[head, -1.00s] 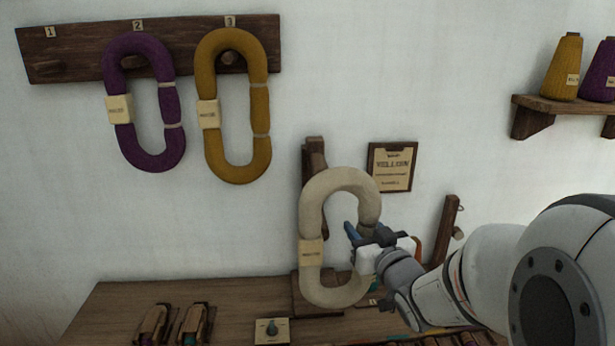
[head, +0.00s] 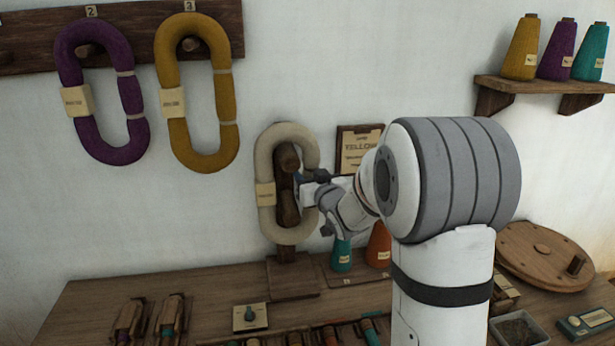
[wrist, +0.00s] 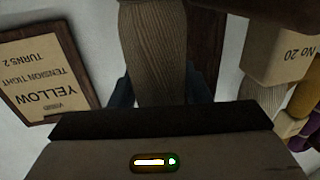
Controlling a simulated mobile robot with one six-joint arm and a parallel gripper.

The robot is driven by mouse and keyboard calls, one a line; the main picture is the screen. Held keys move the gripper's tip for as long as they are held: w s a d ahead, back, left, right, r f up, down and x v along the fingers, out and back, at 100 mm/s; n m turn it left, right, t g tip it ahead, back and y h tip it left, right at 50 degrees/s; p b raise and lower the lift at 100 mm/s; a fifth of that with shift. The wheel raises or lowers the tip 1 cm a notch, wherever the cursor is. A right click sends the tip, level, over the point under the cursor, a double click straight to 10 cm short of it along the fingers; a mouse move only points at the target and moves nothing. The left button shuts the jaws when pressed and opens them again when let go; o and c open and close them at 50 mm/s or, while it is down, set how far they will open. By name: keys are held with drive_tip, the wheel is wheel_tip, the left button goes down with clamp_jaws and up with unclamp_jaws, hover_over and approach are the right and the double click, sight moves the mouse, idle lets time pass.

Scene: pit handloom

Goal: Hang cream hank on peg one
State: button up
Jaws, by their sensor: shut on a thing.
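The cream hank (head: 265,150), an upright loop with a pale label, is in front of a wooden post in the head view. The post's pegs (head: 288,208) show through the loop; I cannot tell whether the hank touches them. My gripper (head: 308,190) is shut on the hank's right strand. In the wrist view the cream strand (wrist: 155,50) runs between the dark fingers. The wooden peg board (head: 130,28) is on the wall at upper left. Its pegs two and three carry a purple hank (head: 69,55) and a mustard hank (head: 168,70). Peg one is outside the view.
A framed sign (head: 355,150) hangs right of the post. A teal cone (head: 341,256) and an orange cone (head: 378,245) stand below it. A shelf (head: 545,88) with cones is at upper right. A wooden disc (head: 545,255) lies on the bench at right. Shuttles (head: 130,320) lie at front left.

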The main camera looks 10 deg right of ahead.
drive_tip(key=shift+f+b, duration=0.2)
drive_tip(key=shift+b, duration=0.1)
drive_tip(key=o, duration=1.1)
drive_tip(key=shift+r+p, duration=0.15)
drive_tip(key=shift+p, duration=0.4)
